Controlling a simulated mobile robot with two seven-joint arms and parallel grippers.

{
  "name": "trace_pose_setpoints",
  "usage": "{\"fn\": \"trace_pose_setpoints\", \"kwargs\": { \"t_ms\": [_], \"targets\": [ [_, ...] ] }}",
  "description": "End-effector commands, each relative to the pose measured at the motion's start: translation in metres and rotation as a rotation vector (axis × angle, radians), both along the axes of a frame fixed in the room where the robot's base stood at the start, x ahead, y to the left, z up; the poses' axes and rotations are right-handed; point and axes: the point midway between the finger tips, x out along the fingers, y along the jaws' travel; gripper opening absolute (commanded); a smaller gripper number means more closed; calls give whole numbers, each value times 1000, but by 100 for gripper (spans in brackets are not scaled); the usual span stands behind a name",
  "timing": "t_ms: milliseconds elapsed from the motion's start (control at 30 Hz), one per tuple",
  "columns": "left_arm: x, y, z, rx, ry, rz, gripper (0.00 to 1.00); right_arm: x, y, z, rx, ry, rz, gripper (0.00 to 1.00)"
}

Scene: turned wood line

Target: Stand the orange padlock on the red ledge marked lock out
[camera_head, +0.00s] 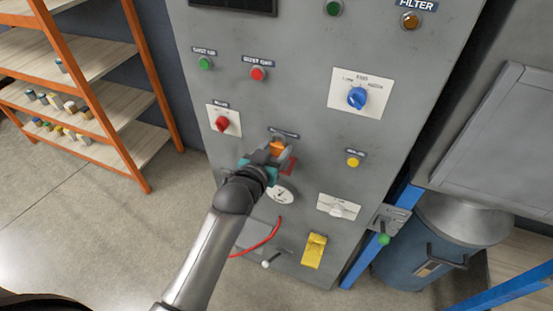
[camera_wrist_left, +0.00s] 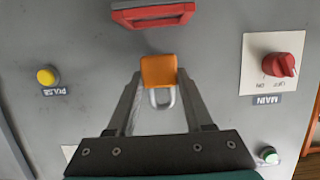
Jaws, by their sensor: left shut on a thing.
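The orange padlock (camera_head: 278,147) is in my left gripper (camera_head: 272,151), in front of the grey panel. In the left wrist view the padlock (camera_wrist_left: 158,71) sits between the two fingertips (camera_wrist_left: 158,78), its silver shackle pointing toward the gripper's palm. The red ledge (camera_head: 290,167) on the panel is just below and right of the padlock in the head view, partly hidden by the gripper. In the wrist view the red ledge (camera_wrist_left: 153,14) is at the top edge, with a clear gap between it and the padlock. My right gripper is not in view.
A red MAIN knob (camera_head: 223,124) is left of the gripper, a yellow button (camera_head: 353,162) to its right. A round gauge (camera_head: 280,195) and red cable (camera_head: 262,240) are below. An orange-framed shelf (camera_head: 110,105) stands at left, a blue bin (camera_head: 425,262) at right.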

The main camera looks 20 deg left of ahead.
Motion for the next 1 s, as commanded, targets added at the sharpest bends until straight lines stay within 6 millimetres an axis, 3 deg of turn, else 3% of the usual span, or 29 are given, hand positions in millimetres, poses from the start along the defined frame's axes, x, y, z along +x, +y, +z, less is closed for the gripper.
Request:
{"fn": "trace_pose_setpoints", "kwargs": {
  "t_ms": [300, 833, 867, 1000],
  "targets": [
    [0, 0, -37, 2, 1, -1, 0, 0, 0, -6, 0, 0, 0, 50],
    [4, 0, -45, 1, -2, 0, 0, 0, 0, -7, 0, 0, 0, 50],
    [3, 0, -45, 1, -1, 0, 55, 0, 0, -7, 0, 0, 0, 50],
    [3, 0, -45, 1, -1, 0, 71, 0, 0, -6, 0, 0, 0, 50]
  ]
}}
